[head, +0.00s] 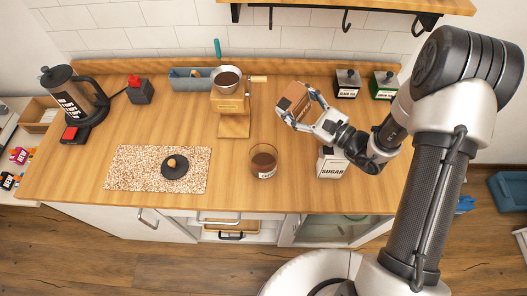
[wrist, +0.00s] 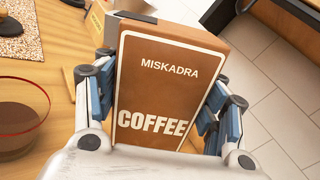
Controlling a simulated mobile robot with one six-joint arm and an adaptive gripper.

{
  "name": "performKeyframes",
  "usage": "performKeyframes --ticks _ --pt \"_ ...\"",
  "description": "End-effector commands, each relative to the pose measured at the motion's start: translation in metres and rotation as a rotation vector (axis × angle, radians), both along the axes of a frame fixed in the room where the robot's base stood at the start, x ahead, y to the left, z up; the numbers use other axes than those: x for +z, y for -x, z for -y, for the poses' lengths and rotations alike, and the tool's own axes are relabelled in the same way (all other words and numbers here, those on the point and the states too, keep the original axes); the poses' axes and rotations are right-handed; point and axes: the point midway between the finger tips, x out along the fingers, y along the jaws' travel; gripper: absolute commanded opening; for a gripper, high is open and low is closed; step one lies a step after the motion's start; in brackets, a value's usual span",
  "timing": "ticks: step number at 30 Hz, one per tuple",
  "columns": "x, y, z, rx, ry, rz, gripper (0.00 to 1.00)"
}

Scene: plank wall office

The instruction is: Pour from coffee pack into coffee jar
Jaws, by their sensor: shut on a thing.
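The brown coffee pack (head: 293,98) is held by my gripper (head: 304,107), up and to the right of the coffee jar in the head view. In the wrist view the pack (wrist: 164,90), lettered "MISKADRA COFFEE", sits between the fingers of my gripper (wrist: 160,105), which are shut on its sides. The pack's far end is not clearly seen. The coffee jar (head: 263,165) is a clear glass with brown contents, standing on the wooden counter (head: 230,190). Part of a glass with brown contents, which looks like the jar (wrist: 20,115), shows at the left of the wrist view.
A wooden grinder (head: 234,118) with a metal bowl stands behind the jar. A white sugar container (head: 332,165) is right of the jar, partly behind my arm. A speckled mat (head: 130,172) with a dark disc (head: 175,168) lies left. Two dark canisters (head: 347,84) (head: 383,86) stand at the back.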

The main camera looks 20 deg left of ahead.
Motion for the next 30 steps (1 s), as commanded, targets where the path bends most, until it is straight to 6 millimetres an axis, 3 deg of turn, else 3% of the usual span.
performKeyframes --ticks 30 --pt "-0.0057 0.0083 -0.0046 0.001 0.055 0.109 0.37"
